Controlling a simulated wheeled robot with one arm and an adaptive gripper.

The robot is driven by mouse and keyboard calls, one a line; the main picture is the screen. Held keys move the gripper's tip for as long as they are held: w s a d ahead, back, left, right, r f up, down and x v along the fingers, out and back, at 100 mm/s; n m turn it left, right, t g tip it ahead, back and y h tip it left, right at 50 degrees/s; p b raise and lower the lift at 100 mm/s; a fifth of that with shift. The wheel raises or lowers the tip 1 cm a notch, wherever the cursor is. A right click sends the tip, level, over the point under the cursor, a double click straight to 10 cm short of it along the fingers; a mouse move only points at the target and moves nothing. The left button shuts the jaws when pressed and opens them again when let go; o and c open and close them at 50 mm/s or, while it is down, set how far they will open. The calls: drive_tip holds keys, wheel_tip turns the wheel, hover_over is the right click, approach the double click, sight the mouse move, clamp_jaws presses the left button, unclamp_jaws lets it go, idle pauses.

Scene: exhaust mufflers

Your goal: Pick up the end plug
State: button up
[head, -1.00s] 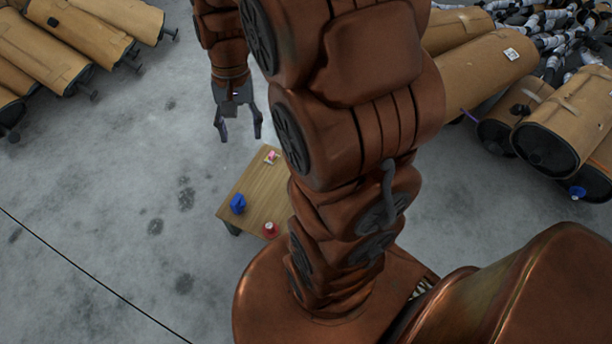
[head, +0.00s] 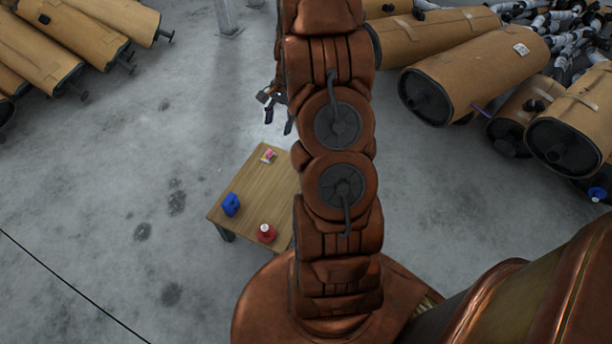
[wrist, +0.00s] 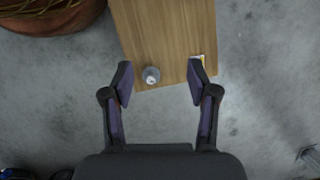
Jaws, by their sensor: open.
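A small grey round piece with a pale top, which looks like the end plug (wrist: 152,75), stands on the wooden table (wrist: 170,30) near its edge in the wrist view. In the head view I cannot see it; my arm covers that part of the table. My gripper (wrist: 160,85) is open and empty above the table edge. The plug shows between the two fingers, closer to the left one, and nothing touches it. In the head view my gripper (head: 279,120) is partly hidden beside my arm, beyond the table's far edge.
The table (head: 240,190) also carries a blue item (head: 231,204), a red item (head: 267,233) and a small pink-and-white item (head: 268,155). Wrapped mufflers lie at the left (head: 90,35) and right (head: 475,75). The grey floor left of the table is clear.

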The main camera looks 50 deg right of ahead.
drive_tip(key=s+d+f+m+t+b, duration=0.15)
drive_tip(key=d+f, duration=0.25)
drive_tip(key=f, duration=0.4)
drive_tip(key=d+f+m+b, duration=0.2)
drive_tip(key=d+f+b, duration=0.1)
drive_tip(key=d+f, duration=0.3)
drive_tip(key=s+d+f+m+b, duration=0.1)
drive_tip(key=d+f+m+b, duration=0.15)
drive_tip(key=f, duration=0.65)
drive_tip(key=shift+b+x, duration=1.5)
drive_tip(key=shift+x, duration=2.1)
drive_tip(key=shift+w+d, duration=0.15)
clamp_jaws()
